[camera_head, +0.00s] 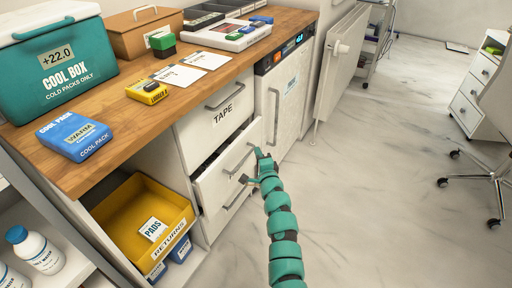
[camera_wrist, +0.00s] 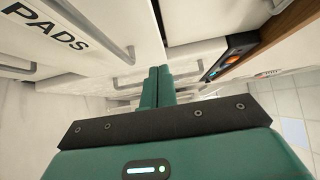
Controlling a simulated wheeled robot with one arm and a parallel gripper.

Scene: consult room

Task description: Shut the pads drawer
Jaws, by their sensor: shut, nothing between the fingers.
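The pads drawer (camera_head: 208,187) is the middle one in the white unit and stands partly pulled out, with a dark gap above its front. Its front, lettered PADS, fills the upper left of the wrist view (camera_wrist: 85,22). My gripper (camera_head: 262,160) is shut and empty, near the right part of the drawer front. In the wrist view its closed fingers (camera_wrist: 160,72) point toward the drawer's right edge. I cannot tell whether they touch it.
The tape drawer (camera_head: 215,123) above is shut. A yellow returns bin (camera_head: 125,212) stands left of the drawers, under the wooden counter (camera_head: 105,163). A white appliance (camera_head: 284,95) and a radiator (camera_head: 341,65) are to the right. The floor (camera_head: 370,190) at right is clear near me.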

